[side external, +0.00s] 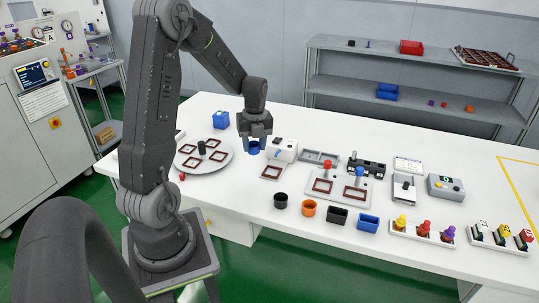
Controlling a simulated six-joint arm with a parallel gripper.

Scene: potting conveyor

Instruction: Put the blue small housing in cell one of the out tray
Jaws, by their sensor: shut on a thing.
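My gripper (256,141) points down over the white table, left of the white machine block. It is shut on a small blue round housing (253,149), which shows just below the fingers. The fingers hide its upper part, and I cannot tell if it touches anything below. A larger blue rectangular housing (368,223) stands in the front row. A brown tray with several cells (486,59) lies on the top shelf at the back right; I cannot read a label that marks it as the out tray.
A round plate with square frames (217,154) lies left of my gripper. A white machine block (283,150) is close on its right. A black cup (281,201), an orange cup (309,208) and a black box (337,215) stand in front.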

